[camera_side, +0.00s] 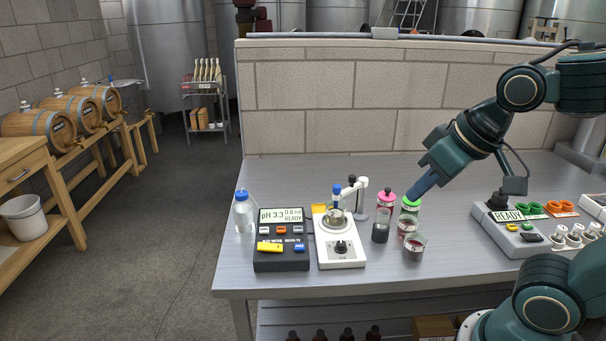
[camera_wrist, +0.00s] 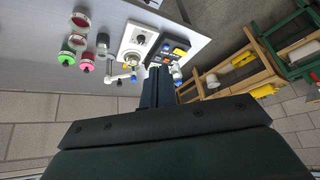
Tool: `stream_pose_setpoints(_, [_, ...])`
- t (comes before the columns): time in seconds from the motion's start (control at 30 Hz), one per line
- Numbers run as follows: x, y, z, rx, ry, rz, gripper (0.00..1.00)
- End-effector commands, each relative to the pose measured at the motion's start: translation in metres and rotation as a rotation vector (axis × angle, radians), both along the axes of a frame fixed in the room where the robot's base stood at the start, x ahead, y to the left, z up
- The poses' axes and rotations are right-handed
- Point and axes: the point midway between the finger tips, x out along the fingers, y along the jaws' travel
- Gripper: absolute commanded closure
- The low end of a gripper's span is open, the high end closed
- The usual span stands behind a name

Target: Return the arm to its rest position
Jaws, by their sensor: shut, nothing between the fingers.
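My gripper (camera_side: 420,187) is at the right of centre in the side view, its blue fingers together and pointing down to the left. Its tip shows close to the green-capped bottle (camera_side: 409,207); whether they touch, I cannot tell. In the wrist view my gripper (camera_wrist: 157,75) appears as dark closed fingers with nothing between them. The arm comes in from the right, bent above the bench.
On the grey bench (camera_side: 450,275) stand a pink-capped bottle (camera_side: 382,222), a glass cup (camera_side: 414,247), a white stirrer (camera_side: 341,250), a pH meter (camera_side: 282,255) and a blue-capped bottle (camera_side: 243,215). A grey instrument (camera_side: 510,238) is at right. A brick wall (camera_side: 330,100) stands behind.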

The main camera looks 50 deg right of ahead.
Motion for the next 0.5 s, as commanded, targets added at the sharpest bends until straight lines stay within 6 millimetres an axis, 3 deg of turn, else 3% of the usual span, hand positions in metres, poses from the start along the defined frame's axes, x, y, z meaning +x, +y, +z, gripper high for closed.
stream_pose_setpoints(0.2, [-0.031, 0.001, -0.005, -0.03, 0.018, 0.067, 1.0])
stream_pose_setpoints(0.5, [-0.037, 0.001, -0.007, -0.037, 0.025, 0.081, 1.0])
